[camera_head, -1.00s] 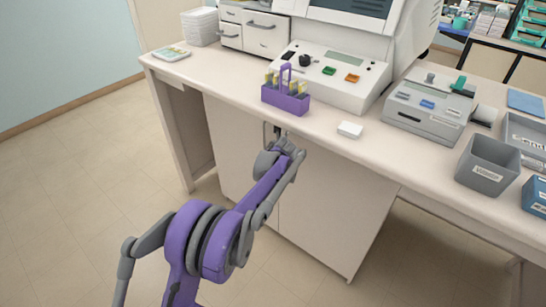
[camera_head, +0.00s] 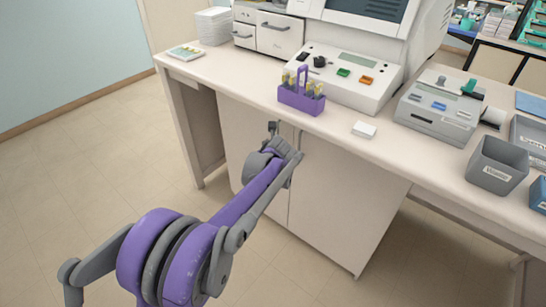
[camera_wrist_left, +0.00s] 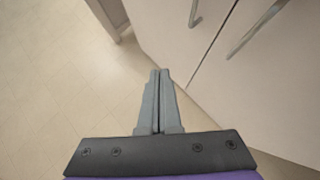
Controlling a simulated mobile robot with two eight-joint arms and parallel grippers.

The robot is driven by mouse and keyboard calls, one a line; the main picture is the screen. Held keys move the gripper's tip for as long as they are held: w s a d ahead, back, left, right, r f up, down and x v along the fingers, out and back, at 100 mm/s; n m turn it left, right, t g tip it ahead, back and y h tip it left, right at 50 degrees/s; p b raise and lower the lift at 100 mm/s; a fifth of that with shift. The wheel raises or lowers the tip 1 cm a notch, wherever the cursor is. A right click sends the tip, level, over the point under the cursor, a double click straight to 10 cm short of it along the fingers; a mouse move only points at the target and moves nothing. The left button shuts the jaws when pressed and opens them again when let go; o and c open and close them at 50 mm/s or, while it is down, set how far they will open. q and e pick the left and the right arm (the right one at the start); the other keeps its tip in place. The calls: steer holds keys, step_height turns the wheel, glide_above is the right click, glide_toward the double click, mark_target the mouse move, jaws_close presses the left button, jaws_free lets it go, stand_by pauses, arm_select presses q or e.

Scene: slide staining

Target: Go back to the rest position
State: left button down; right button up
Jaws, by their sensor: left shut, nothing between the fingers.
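My left arm comes up from the lower left in the head view. My left gripper (camera_head: 273,128) is in front of the cabinet doors, below the counter edge, mostly hidden behind its own wrist. In the left wrist view the left gripper (camera_wrist_left: 159,75) has its two fingers together, with nothing between them. Floor and cabinet doors lie beyond the fingertips. My right gripper is in neither view.
A purple rack (camera_head: 301,98) with several vials stands near the front edge of the counter (camera_head: 345,150). A small white box (camera_head: 364,129) lies to its right. A grey bin (camera_head: 496,165) stands at right. Cabinet door handles (camera_wrist_left: 258,27) are near the gripper. Floor at left is clear.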

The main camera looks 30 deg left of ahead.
arm_select(q)
steer(key=s+d+r+n+g+h, duration=0.1)
steer(key=s+d+n+h, duration=0.1)
steer(key=s+d+n, duration=0.65)
steer(key=s+d+n+h, duration=0.1)
steer(key=s+d+n, duration=0.45)
steer(key=s, duration=0.55)
steer(key=s+d+f+n+h, duration=0.1)
steer(key=s+d+f+n, duration=0.1)
steer(key=s+d+n, duration=0.3)
steer(key=s+f+n+g+h, duration=0.1)
steer(key=s+f+n, duration=0.1)
steer(key=s+n, duration=0.3)
steer(key=s+d+f+n+h, duration=0.1)
steer(key=s+d+f+n, duration=0.15)
steer(key=s, duration=0.45)
step_height(320, 180, up, 19)
steer(key=w+p, duration=0.2)
steer(key=p, duration=1.4)
steer(key=shift+w+n+t, duration=0.3)
steer(key=shift+n+t, duration=0.1)
steer(key=shift+n, duration=0.05)
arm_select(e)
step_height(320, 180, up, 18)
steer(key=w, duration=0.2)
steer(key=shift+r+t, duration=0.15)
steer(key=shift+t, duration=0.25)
